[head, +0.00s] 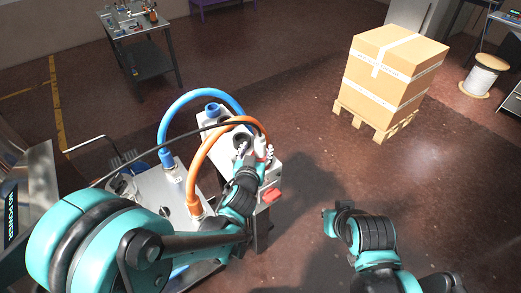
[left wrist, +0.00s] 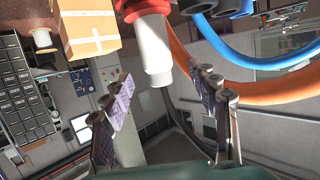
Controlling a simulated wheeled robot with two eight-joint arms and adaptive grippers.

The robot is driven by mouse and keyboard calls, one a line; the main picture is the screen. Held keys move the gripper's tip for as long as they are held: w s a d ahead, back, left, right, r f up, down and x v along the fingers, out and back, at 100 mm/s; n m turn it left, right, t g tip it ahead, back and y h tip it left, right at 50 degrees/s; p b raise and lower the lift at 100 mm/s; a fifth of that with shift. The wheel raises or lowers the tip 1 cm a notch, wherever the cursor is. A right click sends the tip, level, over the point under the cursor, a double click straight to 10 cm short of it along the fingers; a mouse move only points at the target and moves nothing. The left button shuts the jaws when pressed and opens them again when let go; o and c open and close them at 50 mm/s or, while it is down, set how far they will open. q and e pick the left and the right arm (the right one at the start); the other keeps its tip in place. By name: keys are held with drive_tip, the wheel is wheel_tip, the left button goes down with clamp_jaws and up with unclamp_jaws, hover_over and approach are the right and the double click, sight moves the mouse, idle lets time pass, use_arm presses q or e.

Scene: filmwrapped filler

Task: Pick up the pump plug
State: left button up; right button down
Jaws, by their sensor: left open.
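The pump plug (left wrist: 154,48), a white cylinder under a red collar, hangs at the upper middle of the left wrist view. My left gripper (left wrist: 165,92) is open there, one finger at each side below and beside the plug, with gaps between. In the head view my left gripper (head: 254,156) is at the top of the pale pump unit (head: 272,166), and the plug (head: 260,146) shows small and partly hidden beside its fingers. I cannot tell contact there. My right arm shows at the lower right of the head view, but no fingers can be made out.
A blue hose (head: 200,92) and an orange hose (head: 204,152) arch close around my left gripper, with a thin black cable across. A cardboard box (head: 385,85) stands on a pallet (head: 372,124) at the right. The floor between is clear. A workbench (head: 150,60) stands behind.

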sight(259, 146)
use_arm(q)
drive_tip(key=b+x, duration=0.1)
drive_tip(key=x, duration=0.1)
drive_tip(key=b+x, duration=0.1)
drive_tip(key=x, duration=0.2)
drive_tip(key=shift+w+d+f, duration=0.1)
drive_tip(key=shift+d+f, duration=0.05)
drive_tip(key=shift+f, duration=0.3)
drive_tip(key=shift+w, duration=0.3)
drive_tip(key=shift+s, duration=0.1)
clamp_jaws()
